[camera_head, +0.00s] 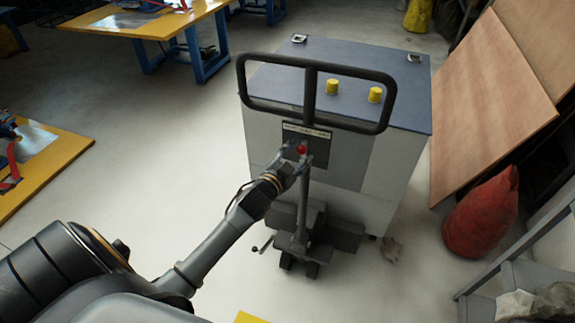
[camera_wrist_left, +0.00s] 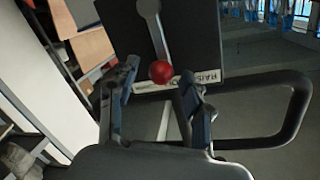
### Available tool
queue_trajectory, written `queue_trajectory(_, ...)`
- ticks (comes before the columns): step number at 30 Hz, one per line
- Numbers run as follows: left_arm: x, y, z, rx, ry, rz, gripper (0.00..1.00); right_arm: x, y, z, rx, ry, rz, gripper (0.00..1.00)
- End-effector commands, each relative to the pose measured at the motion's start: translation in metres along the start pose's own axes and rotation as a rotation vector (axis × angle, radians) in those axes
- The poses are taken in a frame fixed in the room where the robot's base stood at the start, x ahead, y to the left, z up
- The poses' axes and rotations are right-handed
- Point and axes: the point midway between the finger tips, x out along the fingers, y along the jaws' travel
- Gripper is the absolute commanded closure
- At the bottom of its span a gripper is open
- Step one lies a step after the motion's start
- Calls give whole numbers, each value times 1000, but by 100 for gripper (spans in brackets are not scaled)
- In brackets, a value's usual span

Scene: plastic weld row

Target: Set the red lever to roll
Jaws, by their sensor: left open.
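The red lever's round knob (camera_head: 301,149) shows at the front of a machine, just below the black loop handle. In the left wrist view the red knob (camera_wrist_left: 161,72) sits at the end of a grey lever arm, in front of a dark plate with partly readable lettering. My left gripper (camera_head: 299,152) is at the knob in the head view. In the left wrist view its two fingers (camera_wrist_left: 160,85) are apart, with the knob between or just beyond them; contact cannot be told. My right gripper is not in view.
A black loop handle (camera_head: 311,61) stands around the lever area. The grey cabinet (camera_head: 400,165) with yellow knobs is behind. A red sack (camera_head: 480,213) and wooden boards (camera_head: 490,105) are at right. Yellow-topped tables (camera_head: 200,12) stand at left and back.

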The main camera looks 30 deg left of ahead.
Motion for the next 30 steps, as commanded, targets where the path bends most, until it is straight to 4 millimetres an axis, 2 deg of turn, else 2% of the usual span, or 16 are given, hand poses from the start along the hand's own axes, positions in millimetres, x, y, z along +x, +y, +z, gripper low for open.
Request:
queue_trajectory(6,-49,1,2,0,-3,3,50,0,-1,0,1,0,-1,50)
queue_trajectory(13,-85,1,1,-1,-2,2,50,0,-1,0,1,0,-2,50)
queue_trajectory(18,-96,0,0,0,-1,1,50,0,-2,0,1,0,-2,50)
queue_trajectory(30,-97,0,0,0,-1,1,50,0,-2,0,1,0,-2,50)
